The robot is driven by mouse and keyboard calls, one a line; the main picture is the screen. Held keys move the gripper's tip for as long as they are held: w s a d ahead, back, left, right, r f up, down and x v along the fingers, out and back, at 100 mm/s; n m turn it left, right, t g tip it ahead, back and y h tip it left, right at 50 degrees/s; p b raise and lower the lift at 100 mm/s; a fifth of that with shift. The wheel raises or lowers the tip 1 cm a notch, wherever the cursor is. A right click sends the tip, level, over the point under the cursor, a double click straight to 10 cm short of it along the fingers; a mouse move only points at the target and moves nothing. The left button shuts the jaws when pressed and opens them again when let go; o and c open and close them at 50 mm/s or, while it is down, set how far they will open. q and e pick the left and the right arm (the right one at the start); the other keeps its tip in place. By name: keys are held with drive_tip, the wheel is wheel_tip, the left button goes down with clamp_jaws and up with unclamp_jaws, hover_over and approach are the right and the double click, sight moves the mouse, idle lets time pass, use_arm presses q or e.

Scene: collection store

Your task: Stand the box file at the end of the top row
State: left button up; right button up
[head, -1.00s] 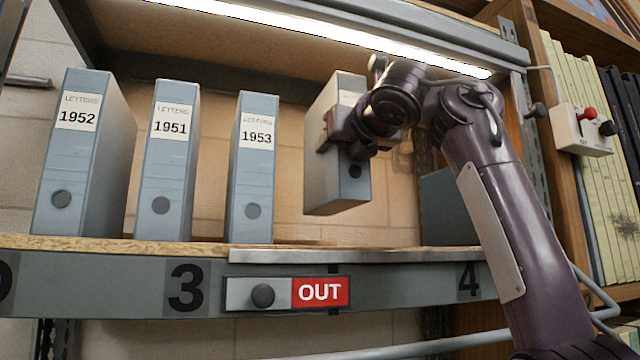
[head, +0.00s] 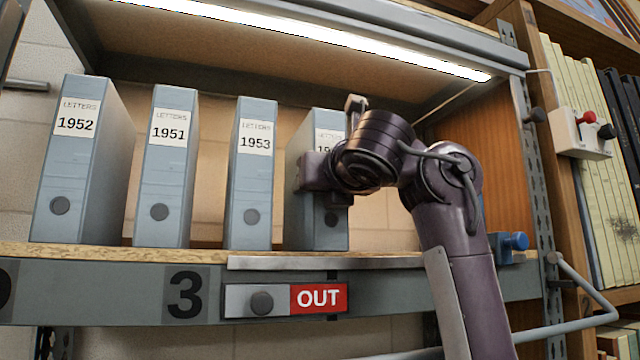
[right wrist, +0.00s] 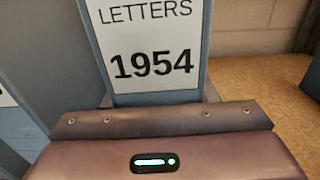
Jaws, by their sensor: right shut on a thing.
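My right gripper (head: 326,180) is shut on a grey-blue box file (head: 318,236), across its spine below the label. In the right wrist view the label on this box file (right wrist: 150,75) reads LETTERS 1954. It is upright, just right of the 1953 box file (head: 251,190), with its foot at about shelf height; whether it bears on the shelf I cannot tell. The 1951 box file (head: 164,185) and the 1952 box file (head: 75,180) stand further left on the same shelf (head: 210,254). My left gripper is not in view.
A metal strip (head: 320,262) runs along the shelf edge above an OUT slider (head: 285,299). A lit tube (head: 320,38) hangs overhead. A switch box (head: 580,133) is on the right upright. A dark box (right wrist: 270,103) stands to the right in the wrist view.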

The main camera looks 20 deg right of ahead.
drive_tip(key=o, duration=0.9)
drive_tip(key=shift+d+f, duration=0.1)
drive_tip(key=shift+f, duration=0.05)
drive_tip(key=o, duration=0.4)
drive_tip(key=shift+o, duration=0.2)
drive_tip(key=shift+s, duration=0.1)
drive_tip(key=s+b, duration=0.9)
drive_tip(key=s, duration=0.3)
drive_tip(key=shift+d+r, duration=0.15)
drive_tip(key=shift+r, duration=0.05)
